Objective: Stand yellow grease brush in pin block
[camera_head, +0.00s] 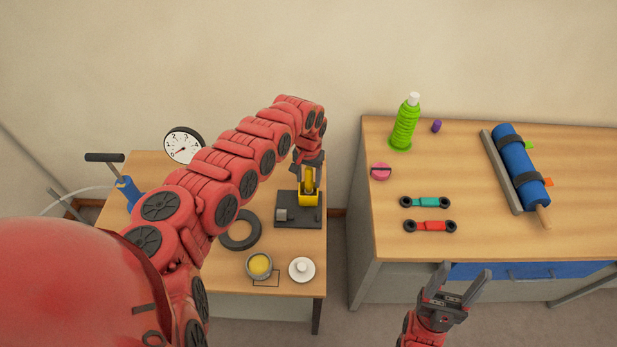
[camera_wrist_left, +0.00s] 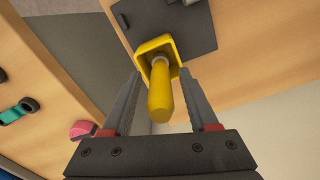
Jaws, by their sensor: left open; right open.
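The yellow grease brush (camera_head: 309,181) stands upright at the dark block (camera_head: 312,217) on the left table, its lower end in or behind a yellow square part. In the left wrist view the brush (camera_wrist_left: 160,97) points its handle toward the camera, with a grey collar above the yellow square part (camera_wrist_left: 148,47). My left gripper (camera_head: 309,164) is above the block and open. Its fingers lie on either side of the handle, with gaps visible. My right gripper (camera_head: 457,285) is open and empty in front of the right bench.
On the left table are a black ring (camera_head: 240,243), a tin of yellow grease (camera_head: 259,265), a white knobbed lid (camera_head: 302,270), a gauge (camera_head: 183,145) and a blue-bodied pump (camera_head: 129,192). The right bench (camera_head: 385,230) holds a green bottle (camera_head: 404,127) and a blue roll (camera_head: 515,160).

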